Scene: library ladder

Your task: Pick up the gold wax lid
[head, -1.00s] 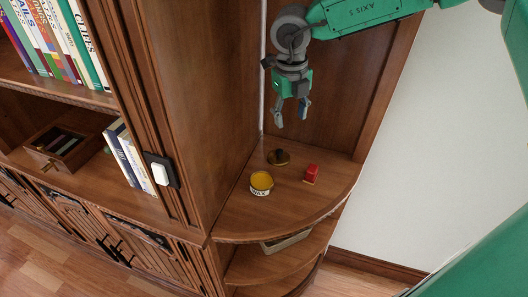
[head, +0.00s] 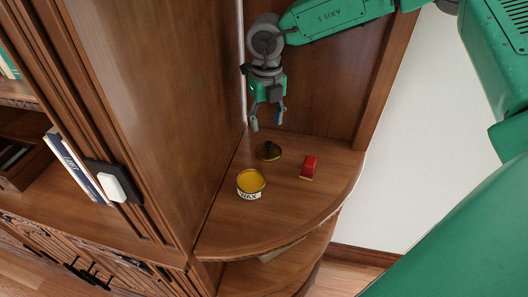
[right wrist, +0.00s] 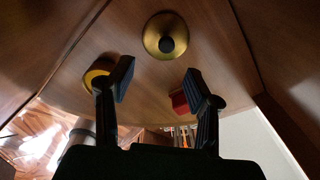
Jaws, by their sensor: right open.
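The gold wax lid (head: 268,151) lies on the rounded corner shelf, near the back, with a dark knob on top. In the right wrist view the lid (right wrist: 166,36) is a gold disc with a dark knob, beyond and between the fingertips. My right gripper (head: 267,118) is open and empty, pointing down above the lid and apart from it. Its two dark fingers (right wrist: 158,82) also show in the right wrist view. The open wax tin (head: 250,184) with yellow wax and a WAX label stands in front of the lid. My left gripper is not in view.
A red block-like object (head: 309,167) sits right of the lid on the corner shelf (head: 290,205). Wooden panels rise behind and left of the shelf. A white switch-like device (head: 116,183) is on the cabinet side. The shelf's front is clear.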

